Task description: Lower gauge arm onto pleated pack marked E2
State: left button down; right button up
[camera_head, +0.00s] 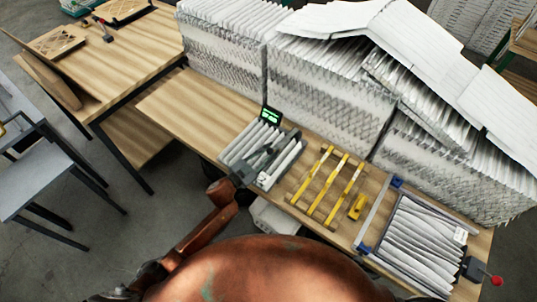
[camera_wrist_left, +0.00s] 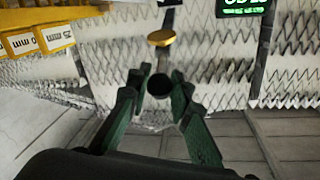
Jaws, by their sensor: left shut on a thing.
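My left gripper (camera_head: 268,155) reaches over a white pleated pack (camera_head: 245,146) on the bench in the head view. In the left wrist view, the green fingers of my left gripper (camera_wrist_left: 160,88) are shut on a dark round knob (camera_wrist_left: 159,84), apparently on the gauge arm. A gold disc (camera_wrist_left: 161,38) shows just beyond the knob, in front of white pleats. A lit green display (camera_head: 271,115) stands at the pack's far end; it also shows in the wrist view (camera_wrist_left: 243,8). I cannot read an E2 mark, nor tell whether the disc touches the pleats.
Yellow bars (camera_head: 329,187) lie on a rack right of the pack, with a yellow block (camera_head: 357,207) beside them. Another pleated pack (camera_head: 415,244) lies in a blue-cornered frame at right. Tall filter stacks (camera_head: 325,105) line the back. The bench's left end is clear.

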pick_arm(q)
jog(key=shift+w+d+r+p, duration=0.1)
jog(key=shift+w+r+p, duration=0.05)
jog(key=shift+r, duration=0.35)
jog(key=shift+w+d+r+p, duration=0.1)
jog(key=shift+w+r+p, duration=0.05)
jog(key=shift+r, duration=0.35)
pick_arm(e)
jog(key=shift+r, duration=0.65)
pick_arm(q)
jog(key=shift+f, duration=0.1)
jog(key=c, duration=1.7)
grip_release()
jog(key=shift+a+f, duration=0.1)
jog(key=shift+c, duration=0.2)
jog(key=shift+s, duration=0.1)
jog(key=v, duration=1.2)
